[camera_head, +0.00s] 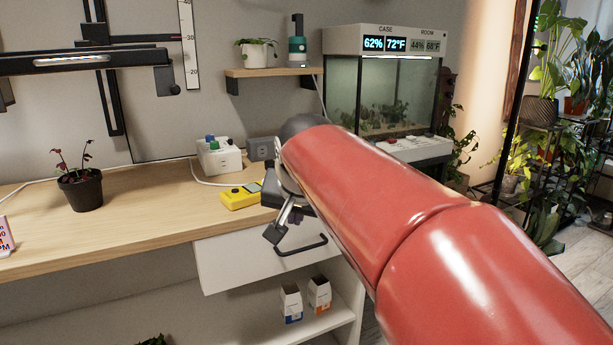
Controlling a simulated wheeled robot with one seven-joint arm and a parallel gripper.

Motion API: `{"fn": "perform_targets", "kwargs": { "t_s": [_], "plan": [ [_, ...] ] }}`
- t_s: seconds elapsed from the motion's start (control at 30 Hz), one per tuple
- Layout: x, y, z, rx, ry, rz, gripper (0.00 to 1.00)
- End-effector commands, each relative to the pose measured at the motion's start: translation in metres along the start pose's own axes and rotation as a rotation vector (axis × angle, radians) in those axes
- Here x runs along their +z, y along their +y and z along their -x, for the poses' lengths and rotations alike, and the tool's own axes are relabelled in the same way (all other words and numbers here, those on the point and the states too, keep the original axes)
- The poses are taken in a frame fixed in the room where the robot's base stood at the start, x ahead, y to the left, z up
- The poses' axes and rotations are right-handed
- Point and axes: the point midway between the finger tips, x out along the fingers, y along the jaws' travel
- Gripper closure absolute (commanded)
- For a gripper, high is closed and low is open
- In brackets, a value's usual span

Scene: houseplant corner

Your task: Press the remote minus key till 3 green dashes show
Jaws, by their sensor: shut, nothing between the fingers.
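I cannot make out a remote, a minus key or green dashes for certain in the head view. My red arm covers the right part of the wooden bench (140,215) and may hide them. My gripper (275,234) is small and partly hidden by the arm. It is shut and empty, pointing down in front of the bench's front edge, by the drawer. A yellow device (238,198) with a small grey screen lies on the bench just left of it. The black lamp bar (80,60) hangs at the upper left.
A white box (218,157) with coloured tops and a grey box (261,149) stand at the back. A potted plant (80,188) stands at the left. A white drawer (255,254) with a dark handle is below the bench. A glass case (385,95) stands behind my arm.

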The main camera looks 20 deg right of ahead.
Motion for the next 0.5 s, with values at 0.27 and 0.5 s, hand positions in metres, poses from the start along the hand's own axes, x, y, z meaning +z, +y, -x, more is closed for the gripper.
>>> {"fn": "perform_targets", "kwargs": {
  "t_s": [0.27, 0.5],
  "plan": [
    [-0.167, -0.006, -0.019, 0.012, 0.129, -0.401, 1.00],
    [-0.220, 0.004, -0.031, 0.000, 0.181, -0.560, 1.00]
  ]
}}
